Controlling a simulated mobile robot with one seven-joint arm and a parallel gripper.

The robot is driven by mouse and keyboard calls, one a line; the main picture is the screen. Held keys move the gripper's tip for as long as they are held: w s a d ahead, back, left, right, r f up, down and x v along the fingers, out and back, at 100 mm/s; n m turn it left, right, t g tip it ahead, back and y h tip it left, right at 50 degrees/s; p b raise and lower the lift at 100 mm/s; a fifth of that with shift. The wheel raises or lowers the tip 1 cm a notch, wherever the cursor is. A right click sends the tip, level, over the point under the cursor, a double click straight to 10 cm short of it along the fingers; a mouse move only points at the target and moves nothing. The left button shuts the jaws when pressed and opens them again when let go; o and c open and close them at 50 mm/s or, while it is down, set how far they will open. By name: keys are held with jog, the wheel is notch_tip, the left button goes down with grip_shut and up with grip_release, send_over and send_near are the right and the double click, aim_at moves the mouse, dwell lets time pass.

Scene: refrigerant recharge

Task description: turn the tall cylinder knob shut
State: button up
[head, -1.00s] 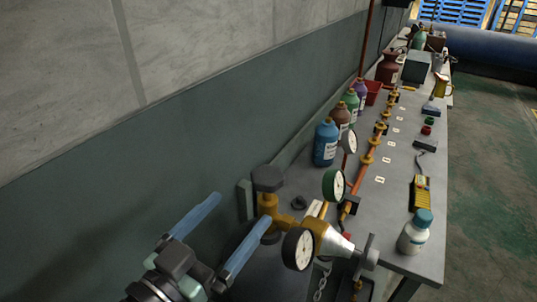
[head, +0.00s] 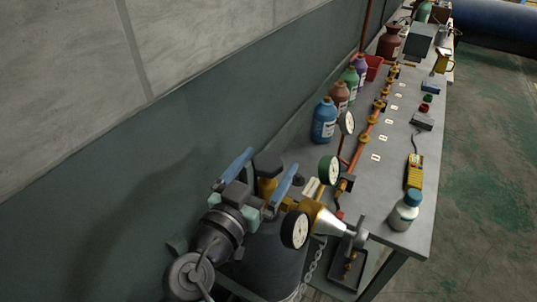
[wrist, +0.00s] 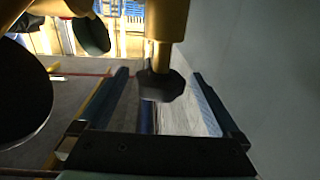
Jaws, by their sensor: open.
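The tall cylinder (head: 272,262) is dark and stands at the near end of the bench, partly hidden by my arm. Its brass valve (head: 266,186) carries a dark grey knob (head: 267,162) on top. My gripper (head: 274,158) is open, with its blue fingers on either side of the knob. In the wrist view the knob (wrist: 161,85) appears inverted between the fingertips (wrist: 160,72), nearer the left finger. A gap shows on its right; contact on the left cannot be told.
A regulator with dial gauges (head: 295,229) and a silver cone (head: 330,222) sits right beside the valve. The bench (head: 385,205) holds several bottles, a copper pipe and a yellow meter (head: 414,172). The wall (head: 90,200) is close on the left.

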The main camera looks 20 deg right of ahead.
jog(key=shift+w+d, duration=0.35)
jog(key=shift+d, duration=0.05)
